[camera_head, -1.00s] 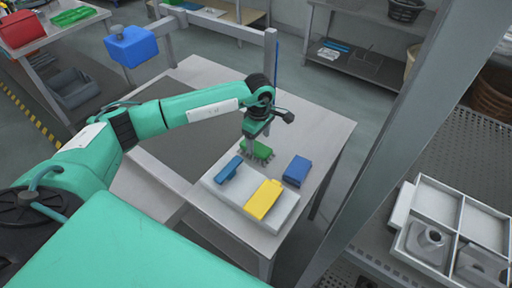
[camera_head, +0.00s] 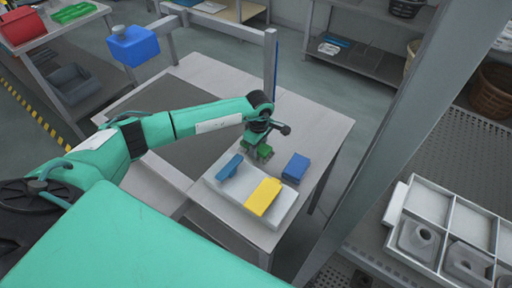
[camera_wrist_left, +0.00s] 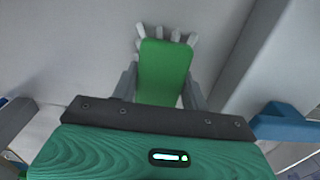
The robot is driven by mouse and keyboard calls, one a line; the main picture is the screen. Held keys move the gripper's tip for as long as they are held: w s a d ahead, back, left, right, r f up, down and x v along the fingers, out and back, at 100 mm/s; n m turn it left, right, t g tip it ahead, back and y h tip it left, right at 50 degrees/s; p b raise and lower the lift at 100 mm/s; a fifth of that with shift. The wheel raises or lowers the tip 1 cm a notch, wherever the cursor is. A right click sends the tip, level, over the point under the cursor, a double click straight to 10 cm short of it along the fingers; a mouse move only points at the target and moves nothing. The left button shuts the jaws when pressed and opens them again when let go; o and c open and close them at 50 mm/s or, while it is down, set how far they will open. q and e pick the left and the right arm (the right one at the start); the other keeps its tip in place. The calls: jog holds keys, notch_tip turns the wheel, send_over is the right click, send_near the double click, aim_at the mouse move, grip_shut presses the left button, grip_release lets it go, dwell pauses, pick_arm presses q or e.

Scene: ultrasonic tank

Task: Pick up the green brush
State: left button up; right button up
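The green brush (camera_head: 265,151) is at the far end of the white tray (camera_head: 277,215) on the table, partly covered by my left gripper (camera_head: 258,150). In the left wrist view the green brush (camera_wrist_left: 165,70) lies between the two fingers of my left gripper (camera_wrist_left: 161,92), its pale bristles showing at the top. The fingers are close along both sides of the brush. I cannot tell whether they press on it. My right gripper is out of view.
A yellow block (camera_head: 263,196) and a blue piece (camera_head: 229,167) are on the tray. Another blue block (camera_head: 296,167) stands just right of it. A grey post (camera_head: 385,140) rises to the right of the table (camera_head: 322,125). A divided white tray (camera_head: 470,225) is farther right.

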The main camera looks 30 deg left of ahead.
pick_arm(q)
jog(key=c, duration=0.4)
jog(key=shift+r, duration=0.15)
jog(key=shift+r, duration=0.65)
notch_tip(320, 180, up, 18)
jog(key=b, duration=0.5)
jog(key=shift+r, duration=0.25)
